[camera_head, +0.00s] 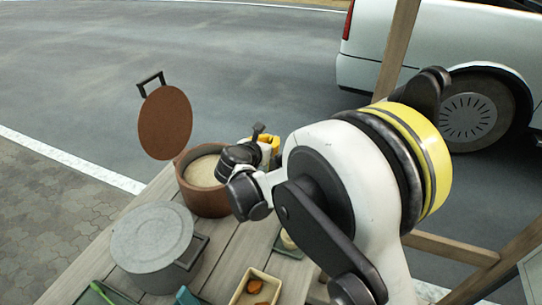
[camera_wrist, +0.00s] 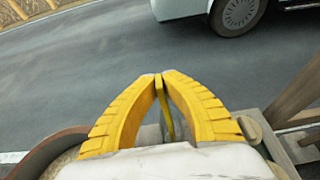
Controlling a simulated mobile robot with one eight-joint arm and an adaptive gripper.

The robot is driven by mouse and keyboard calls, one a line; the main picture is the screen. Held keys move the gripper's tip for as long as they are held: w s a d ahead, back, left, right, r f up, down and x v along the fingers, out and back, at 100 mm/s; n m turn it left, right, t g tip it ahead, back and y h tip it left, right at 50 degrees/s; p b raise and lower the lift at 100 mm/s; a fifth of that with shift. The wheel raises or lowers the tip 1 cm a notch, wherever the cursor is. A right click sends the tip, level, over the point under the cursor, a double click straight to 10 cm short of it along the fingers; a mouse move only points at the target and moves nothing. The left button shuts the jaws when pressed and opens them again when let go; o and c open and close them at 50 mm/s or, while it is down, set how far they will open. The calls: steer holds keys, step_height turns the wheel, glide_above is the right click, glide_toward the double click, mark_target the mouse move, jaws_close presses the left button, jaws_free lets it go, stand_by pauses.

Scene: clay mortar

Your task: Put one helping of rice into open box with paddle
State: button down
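A brown round pot (camera_head: 206,198) holds pale rice (camera_head: 203,171) and stands at the far end of the wooden table. A light-coloured open box (camera_head: 268,290), with orange-brown pieces inside, is at the table's near edge. My gripper (camera_head: 272,145) is at the right side of the rice pot, around rim height. The pot's rim (camera_wrist: 45,150) shows at lower left there. I cannot make out the paddle; a dark piece stands up by the gripper, unclear what.
A brown lid (camera_head: 165,122) with a black handle is upright behind the rice pot. A grey lidded pot (camera_head: 150,238) stands in front of it. A small pale object (camera_head: 288,239) sits on a dark tray right of the pots. A parked white vehicle (camera_head: 365,70) is beyond.

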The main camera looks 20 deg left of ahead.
step_height(320, 180, up, 10)
steer(key=p, duration=0.4)
steer(key=shift+r, duration=0.2)
step_height(320, 180, up, 8)
steer(key=p, duration=0.5)
steer(key=shift+p, duration=0.3)
